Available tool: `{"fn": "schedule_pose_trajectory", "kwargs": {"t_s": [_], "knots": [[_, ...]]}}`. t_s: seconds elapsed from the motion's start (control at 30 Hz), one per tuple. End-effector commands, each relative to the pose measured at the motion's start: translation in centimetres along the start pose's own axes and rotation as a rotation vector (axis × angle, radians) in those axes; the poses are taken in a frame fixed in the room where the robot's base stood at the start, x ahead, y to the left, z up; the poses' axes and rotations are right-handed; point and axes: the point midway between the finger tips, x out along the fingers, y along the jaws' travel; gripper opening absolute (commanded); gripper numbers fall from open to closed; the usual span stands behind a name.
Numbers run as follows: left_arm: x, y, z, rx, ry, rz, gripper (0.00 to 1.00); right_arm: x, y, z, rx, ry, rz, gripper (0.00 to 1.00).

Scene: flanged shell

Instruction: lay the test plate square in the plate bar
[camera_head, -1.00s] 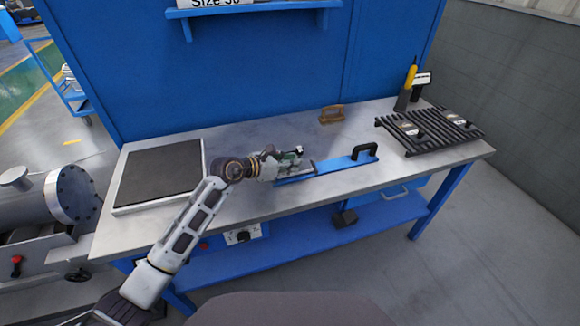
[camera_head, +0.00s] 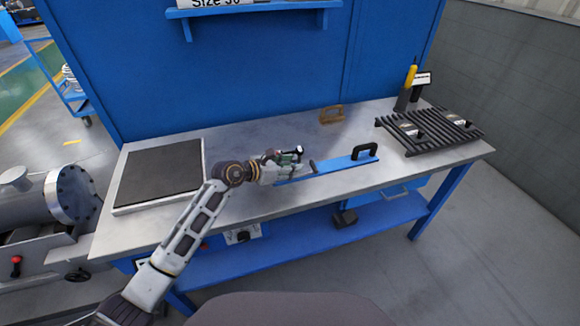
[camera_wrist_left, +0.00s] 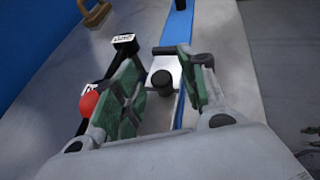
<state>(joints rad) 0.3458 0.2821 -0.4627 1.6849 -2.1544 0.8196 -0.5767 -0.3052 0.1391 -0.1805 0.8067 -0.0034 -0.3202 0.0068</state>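The plate bar (camera_head: 345,162) is a long blue bar with a black handle (camera_head: 365,152) at its right end, lying on the bench. It also shows in the left wrist view (camera_wrist_left: 178,28). A pale plate (camera_wrist_left: 160,66) with a black knob (camera_wrist_left: 162,82), seemingly the test plate, is at the bar's near end in the wrist view. I cannot tell whether it lies square. My left gripper (camera_head: 292,166) is over that end. In the wrist view its green-padded fingers (camera_wrist_left: 165,88) stand open on either side of the knob, with gaps visible. My right gripper is out of view.
A black-topped slab (camera_head: 160,172) lies on the bench's left. A slatted black rack (camera_head: 440,130) with two knobbed pieces is at the right. A brown-handled tool (camera_head: 331,114) lies behind the bar. A black piece with a white label (camera_wrist_left: 124,42) and a red ball (camera_wrist_left: 89,102) are beside the left finger.

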Motion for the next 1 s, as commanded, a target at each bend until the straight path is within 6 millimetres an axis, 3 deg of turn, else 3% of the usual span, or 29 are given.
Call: {"fn": "schedule_pose_trajectory", "kwargs": {"t_s": [0.47, 1.0], "knots": [[-0.4, 0.0, 0.2, 0.0, 0.001, 0.0, 0.43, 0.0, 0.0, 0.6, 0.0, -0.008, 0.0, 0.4], [-5.5, 0.0, 0.1, 0.001, 0.001, 0.001, 0.43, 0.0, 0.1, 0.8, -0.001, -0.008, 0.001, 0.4]]}}
